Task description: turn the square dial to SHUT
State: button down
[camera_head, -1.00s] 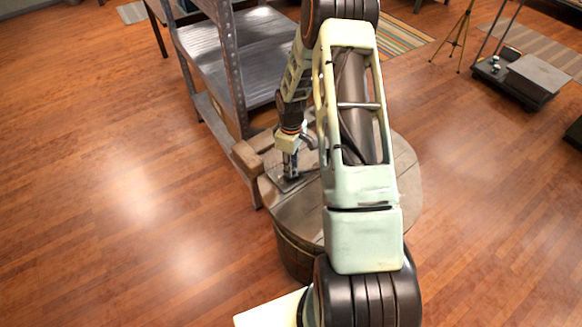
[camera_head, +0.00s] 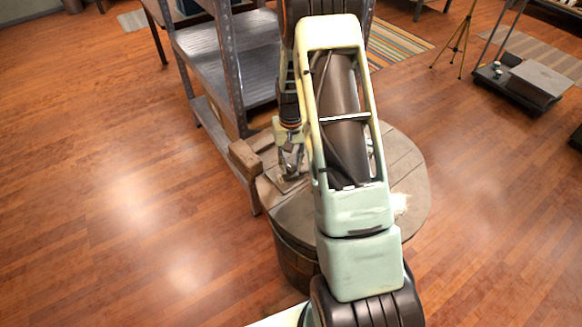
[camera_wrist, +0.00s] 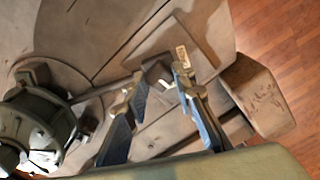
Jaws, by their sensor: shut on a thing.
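The square dial (camera_wrist: 157,72) is a small dark block on a flat plate, between my fingertips in the wrist view. My gripper (camera_wrist: 161,78) is shut on it, one finger on each side, and the fingers hide part of it. A small pale label (camera_wrist: 182,56) with dark marks lies just beyond the right fingertip; I cannot read it. In the head view my gripper (camera_head: 290,172) points down at the plate (camera_head: 287,186) on the round wooden barrel top. The dial's pointing direction cannot be made out.
A green rounded thing (camera_wrist: 40,115) with a thin rod lies left in the wrist view. A metal shelf (camera_head: 235,70) stands close behind. The floor at left is clear.

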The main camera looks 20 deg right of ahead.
aim_at(291, 167)
jog(key=m+b, duration=0.1)
jog(key=m, duration=0.4)
jog(key=shift+m, duration=0.4)
dwell(0.3)
jog(key=c, duration=1.6)
grip_release()
notch_tip(291, 167, up, 12)
jog(key=shift+w, duration=0.1)
